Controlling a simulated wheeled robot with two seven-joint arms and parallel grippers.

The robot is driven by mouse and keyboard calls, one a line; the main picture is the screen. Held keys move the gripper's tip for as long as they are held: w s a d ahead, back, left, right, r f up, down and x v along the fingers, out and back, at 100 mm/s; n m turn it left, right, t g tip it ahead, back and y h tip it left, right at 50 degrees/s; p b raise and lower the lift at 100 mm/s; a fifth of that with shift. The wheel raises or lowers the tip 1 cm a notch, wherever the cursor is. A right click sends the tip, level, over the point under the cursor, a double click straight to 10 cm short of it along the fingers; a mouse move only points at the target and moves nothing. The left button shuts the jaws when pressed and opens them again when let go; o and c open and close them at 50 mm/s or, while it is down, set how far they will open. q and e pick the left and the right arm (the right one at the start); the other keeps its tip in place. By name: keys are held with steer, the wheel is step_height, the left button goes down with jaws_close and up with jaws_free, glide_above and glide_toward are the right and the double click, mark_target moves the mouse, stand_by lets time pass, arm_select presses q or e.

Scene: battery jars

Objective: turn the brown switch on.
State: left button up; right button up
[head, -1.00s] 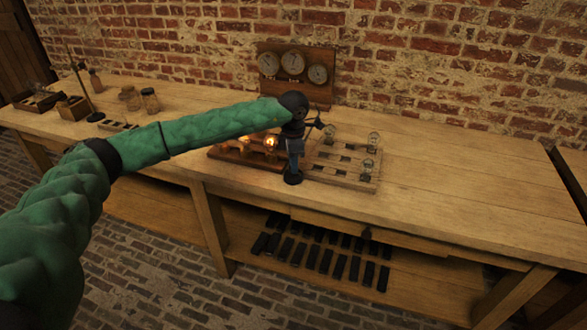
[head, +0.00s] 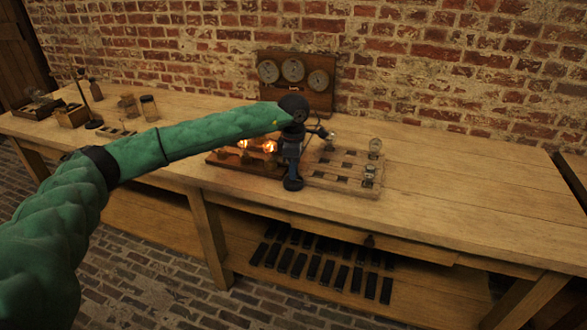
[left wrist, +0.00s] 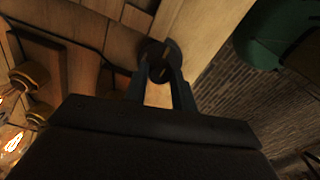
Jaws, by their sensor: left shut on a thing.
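The brown switch (left wrist: 154,50) has a round dark base and a small brownish lever. It stands near the front edge of the bench, and its base shows below my gripper in the head view (head: 293,184). My left gripper (left wrist: 160,77) points down onto the switch, with its two fingers on either side of the lever, shut on it. The fingers partly hide the lever, and I cannot tell its exact angle. My right gripper is not in view.
Lit lamps (head: 270,147) stand on a wooden board just left of the gripper. A pale slotted board (head: 340,183) with unlit bulbs is at the right. A three-dial panel (head: 293,96) stands behind. The bench's right part is clear.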

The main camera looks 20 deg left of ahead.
arm_select(q)
steer(key=o, duration=1)
steer(key=shift+r, duration=0.6)
step_height(320, 180, up, 7)
steer(key=shift+f+b, duration=0.2)
steer(key=shift+b, duration=0.45)
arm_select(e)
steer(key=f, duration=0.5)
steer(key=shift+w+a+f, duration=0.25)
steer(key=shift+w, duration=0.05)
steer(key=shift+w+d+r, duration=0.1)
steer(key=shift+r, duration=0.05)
